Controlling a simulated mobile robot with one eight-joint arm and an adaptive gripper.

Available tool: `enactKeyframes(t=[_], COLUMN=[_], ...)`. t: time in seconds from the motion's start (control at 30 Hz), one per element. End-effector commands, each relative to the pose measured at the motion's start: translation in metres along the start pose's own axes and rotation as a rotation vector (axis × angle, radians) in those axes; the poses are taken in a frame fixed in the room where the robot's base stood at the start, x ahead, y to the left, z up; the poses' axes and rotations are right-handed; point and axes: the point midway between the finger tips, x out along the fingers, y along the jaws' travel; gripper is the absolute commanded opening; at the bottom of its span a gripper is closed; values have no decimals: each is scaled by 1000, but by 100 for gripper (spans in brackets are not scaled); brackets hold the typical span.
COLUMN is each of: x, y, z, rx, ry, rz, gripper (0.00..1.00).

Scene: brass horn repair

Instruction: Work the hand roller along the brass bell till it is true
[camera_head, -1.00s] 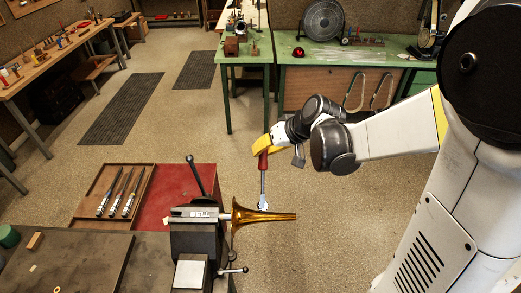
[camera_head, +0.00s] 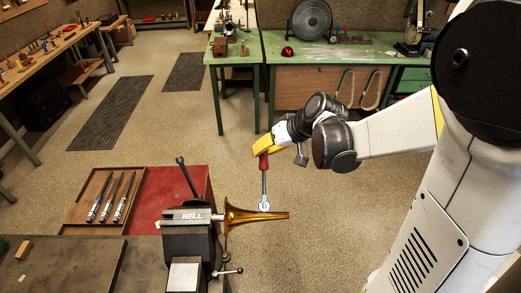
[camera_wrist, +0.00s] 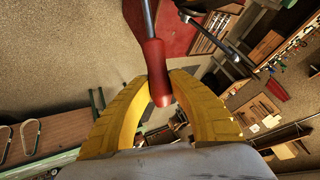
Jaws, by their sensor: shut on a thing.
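The brass bell (camera_head: 250,216) lies level, its wide flare at the vise (camera_head: 190,218) and its narrow end pointing right. The hand roller (camera_head: 264,182) stands upright, red handle on top, steel shaft down to a small wheel at the bell's upper edge, right of the flare. The wheel seems to meet the bell, but I cannot tell if it presses. My gripper (camera_head: 264,149) is shut on the red handle from above. In the wrist view, the yellow fingers clasp the handle (camera_wrist: 157,72); the wheel is out of frame there.
A wooden tray (camera_head: 82,215) with several tools lies left of the vise beside a red mat (camera_head: 165,187). A green bench (camera_head: 350,52) is at the back. Floor right of the bell is clear.

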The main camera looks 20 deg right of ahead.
Motion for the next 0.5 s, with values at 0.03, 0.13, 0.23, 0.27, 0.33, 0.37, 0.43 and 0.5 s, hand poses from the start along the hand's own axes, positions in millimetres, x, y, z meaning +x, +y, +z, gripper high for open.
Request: enactKeyframes(t=[0.03,0.13,0.23,0.27,0.33,0.37,0.43,0.5], x=[0,0,1,1,2,3,4,4], y=[1,1,-2,-3,-5,-6,-8,-10], z=[1,2,1,1,0,-1,-2,-2], rx=[0,0,-1,-2,-2,-2,-2,-1], ry=[-1,-2,-2,-2,-2,-2,-2,-2], rz=[0,-1,-1,-1,-2,-2,-2,-2], gripper=[0,0,0,0,0,0,0,0])
